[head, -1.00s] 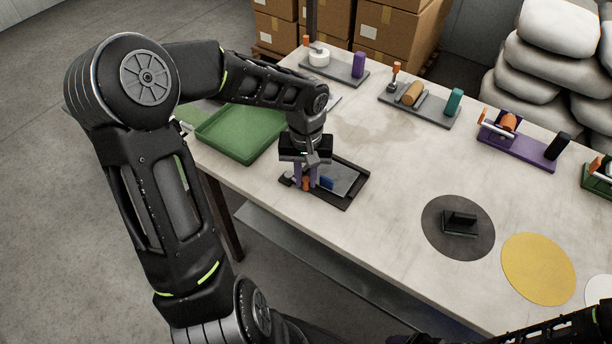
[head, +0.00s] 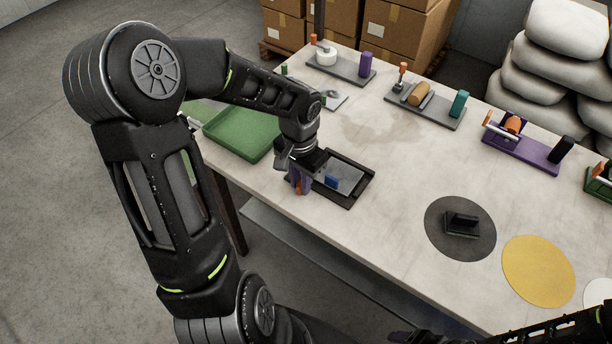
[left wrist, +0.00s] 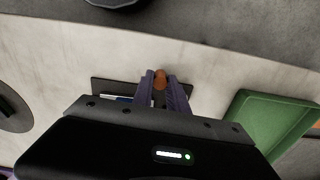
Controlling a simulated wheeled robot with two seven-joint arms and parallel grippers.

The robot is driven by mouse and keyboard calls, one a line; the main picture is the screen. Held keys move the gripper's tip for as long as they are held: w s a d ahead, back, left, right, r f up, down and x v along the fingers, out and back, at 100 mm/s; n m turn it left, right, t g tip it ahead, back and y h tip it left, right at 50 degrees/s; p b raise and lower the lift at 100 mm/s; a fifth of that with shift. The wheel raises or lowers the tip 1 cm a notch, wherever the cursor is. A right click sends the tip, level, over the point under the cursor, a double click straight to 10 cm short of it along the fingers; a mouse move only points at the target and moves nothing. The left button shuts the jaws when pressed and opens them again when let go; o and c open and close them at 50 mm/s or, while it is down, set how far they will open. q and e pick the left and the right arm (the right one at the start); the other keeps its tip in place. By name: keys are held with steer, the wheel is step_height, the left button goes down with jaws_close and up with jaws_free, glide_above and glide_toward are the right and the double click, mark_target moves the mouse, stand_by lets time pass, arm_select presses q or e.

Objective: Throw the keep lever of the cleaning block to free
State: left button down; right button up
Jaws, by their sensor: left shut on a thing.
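A black-framed fixture (head: 359,193) with a grey plate and a small blue block (head: 331,182) lies near the table's front left edge; I take it to be the cleaning block. My left gripper (head: 299,187), with purple fingers, is at the fixture's left end, tilted. It is shut on the orange lever knob (left wrist: 160,80), which shows between the fingertips in the left wrist view. The rest of the lever is hidden by the gripper. Part of my right arm shows at the bottom right in the head view; its fingers cannot be made out.
A green tray (head: 245,153) stands behind and left of the fixture. Several stations with orange levers line the table's back, including a purple one (head: 520,150). A black part sits on a dark round mat (head: 442,240), beside a yellow mat (head: 538,271). The table's middle is clear.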

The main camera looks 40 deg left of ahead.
arm_select(q)
steer(key=m+p, duration=0.1)
steer(key=m, duration=0.1)
steer(key=s+a+m, duration=0.1)
steer(key=s+a+m+p, duration=0.1)
steer(key=m, duration=0.1)
steer(key=shift+r+m+p, duration=0.15)
steer(key=shift+m+p, duration=0.15)
steer(key=a+m+p, duration=0.1)
steer(key=m, duration=0.1)
steer(key=shift+s+a+m, duration=0.1)
steer(key=shift+s+m, duration=0.05)
steer(key=shift+m, duration=0.15)
steer(key=shift+a+m+p, duration=0.65)
steer(key=shift+m+p, duration=0.1)
steer(key=shift+m, duration=0.45)
steer(key=c, duration=1.6)
jaws_free()
